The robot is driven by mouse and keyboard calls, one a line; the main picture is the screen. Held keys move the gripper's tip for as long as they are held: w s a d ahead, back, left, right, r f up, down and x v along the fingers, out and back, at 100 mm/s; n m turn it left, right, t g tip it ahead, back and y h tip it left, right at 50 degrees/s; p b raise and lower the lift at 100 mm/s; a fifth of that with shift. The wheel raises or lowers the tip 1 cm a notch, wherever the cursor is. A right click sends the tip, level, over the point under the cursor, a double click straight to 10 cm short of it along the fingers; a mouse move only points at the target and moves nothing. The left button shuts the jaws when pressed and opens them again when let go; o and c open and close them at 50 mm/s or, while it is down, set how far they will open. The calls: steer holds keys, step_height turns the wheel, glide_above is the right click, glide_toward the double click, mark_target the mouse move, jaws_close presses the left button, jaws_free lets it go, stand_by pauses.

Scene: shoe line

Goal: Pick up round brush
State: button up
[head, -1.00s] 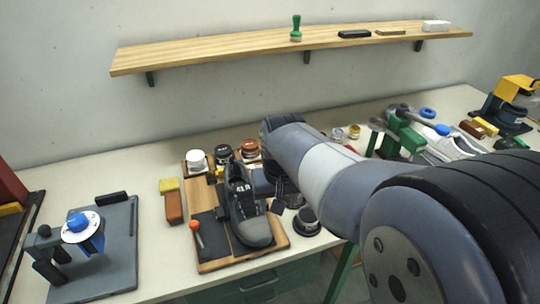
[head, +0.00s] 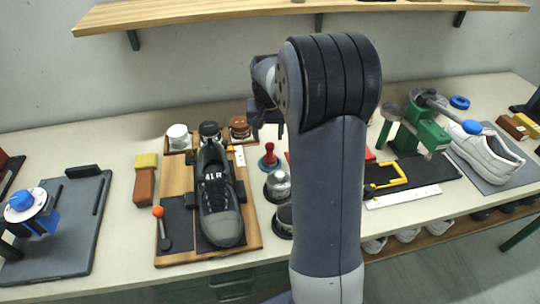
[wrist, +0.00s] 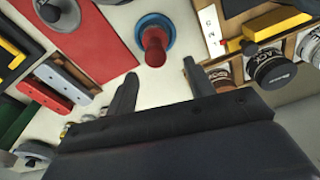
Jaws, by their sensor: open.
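A small round piece with a red knob handle (head: 268,157), which looks like the round brush, stands upright on the table to the right of the dark shoe. In the wrist view its red handle (wrist: 154,47) rises from a round base with a blue rim. Its underside is hidden. My gripper (head: 267,130) hangs above the table near it. In the wrist view my gripper (wrist: 159,74) is open and empty, and the round piece lies beyond the gap between its fingers, apart from them.
A dark shoe (head: 219,213) rests on a wooden board just left. Jars, including a white-lidded one (head: 178,137), stand behind it. A silver-topped dark container (head: 278,184) is close in front of the red knob. A green clamp (head: 425,136) and white shoe (head: 487,157) are right.

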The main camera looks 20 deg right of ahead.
mark_target(270, 144)
steer(key=f, duration=0.2)
steer(key=f+p, duration=0.1)
steer(key=f, duration=0.2)
steer(key=shift+d+f, duration=0.2)
steer(key=shift+f, duration=0.1)
steer(key=shift+c, duration=0.2)
steer(key=c, duration=1)
steer(key=shift+r, duration=0.1)
step_height(270, 144, up, 10)
steer(key=shift+b, duration=0.4)
